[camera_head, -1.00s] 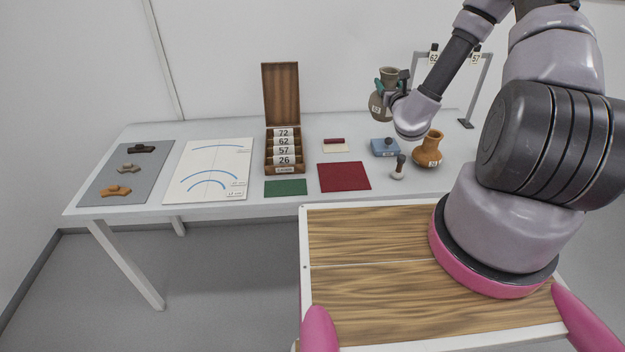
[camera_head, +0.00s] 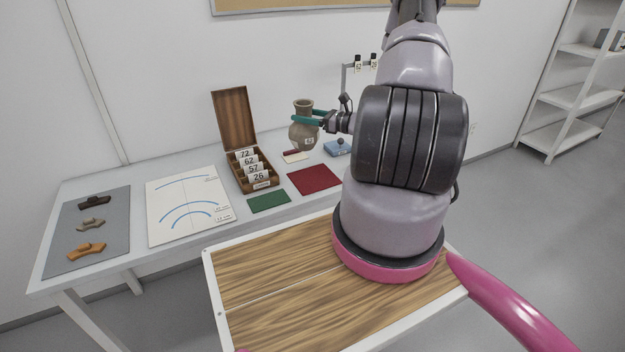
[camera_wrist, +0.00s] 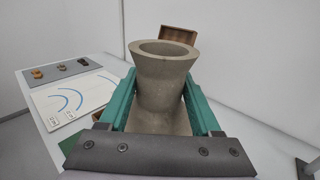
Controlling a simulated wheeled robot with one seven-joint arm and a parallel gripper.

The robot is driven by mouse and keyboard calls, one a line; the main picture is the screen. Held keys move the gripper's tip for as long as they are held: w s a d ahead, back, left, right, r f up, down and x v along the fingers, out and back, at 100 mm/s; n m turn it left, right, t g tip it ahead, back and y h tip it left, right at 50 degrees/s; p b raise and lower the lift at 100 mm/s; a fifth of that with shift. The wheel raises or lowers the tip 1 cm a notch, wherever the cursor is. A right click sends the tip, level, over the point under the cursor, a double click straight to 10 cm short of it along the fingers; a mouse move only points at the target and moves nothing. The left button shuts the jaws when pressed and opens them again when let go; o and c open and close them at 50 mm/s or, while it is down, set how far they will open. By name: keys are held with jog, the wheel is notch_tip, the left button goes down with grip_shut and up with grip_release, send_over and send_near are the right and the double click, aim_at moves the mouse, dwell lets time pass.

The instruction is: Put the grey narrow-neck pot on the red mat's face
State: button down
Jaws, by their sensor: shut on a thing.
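The grey narrow-neck pot (camera_head: 303,131) is upright between the teal fingers of my gripper (camera_head: 308,119), which is shut on its neck. In the head view it shows in front of the back wall, behind the red mat, and appears held above the table. In the wrist view the pot's neck and open rim (camera_wrist: 163,70) fill the middle, with a teal finger of my gripper (camera_wrist: 160,105) on each side. The pot's base is hidden there. The red mat (camera_head: 314,179) lies flat and bare on the table, nearer to me than the pot.
A green mat (camera_head: 269,202) lies left of the red one. Behind stand an open wooden box (camera_head: 262,183) with number cards, a small cream card (camera_head: 294,157) with a dark red bar, and a blue block (camera_head: 338,148). A curve sheet (camera_head: 187,208) and a grey sherd mat (camera_head: 60,250) lie left.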

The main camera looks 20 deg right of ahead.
aim_at(314, 135)
jog(key=shift+n+g+y, duration=0.6)
jog(key=shift+g+y, duration=0.1)
jog(key=s+d+f, duration=0.2)
jog(key=shift+s+f, duration=0.15)
jog(key=shift+s, duration=0.2)
notch_tip(314, 135, down, 4)
jog(key=shift+d+f, duration=0.1)
jog(key=shift+f, duration=2.6)
jog(key=shift+f, duration=0.2)
jog(key=shift+c, duration=0.4)
grip_release()
